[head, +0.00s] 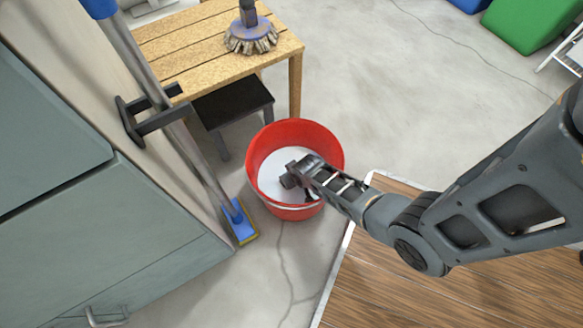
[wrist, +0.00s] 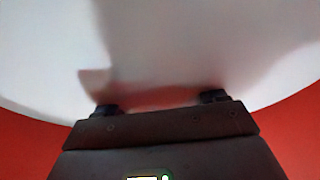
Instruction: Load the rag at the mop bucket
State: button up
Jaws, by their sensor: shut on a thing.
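The mop bucket (head: 329,150) is red and round with a pale inside, and it stands upright on the floor. My gripper (head: 288,181) reaches over its rim from the right and points down into it. The wrist view shows the white inside of the bucket (wrist: 200,40), with red wall at the lower corners. The rag cannot be made out clearly in either view; what is held is hidden or blurred. A soft shadow lies on the white surface.
A wooden table (head: 185,50) with a round brush (head: 251,38) stands behind the bucket. A black stool (head: 233,100) is beside it. A blue mop or broom (head: 238,220) leans by the cabinet (head: 110,240) at left. A wooden platform (head: 400,290) lies at front right.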

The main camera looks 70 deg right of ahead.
jog(key=shift+s+a+f, duration=0.1)
jog(key=shift+s+a, duration=0.1)
jog(key=shift+s, duration=0.1)
jog(key=r+p, duration=0.7)
jog(key=shift+w+d+r, duration=0.1)
jog(key=shift+w+d, duration=0.05)
jog(key=shift+w, duration=0.1)
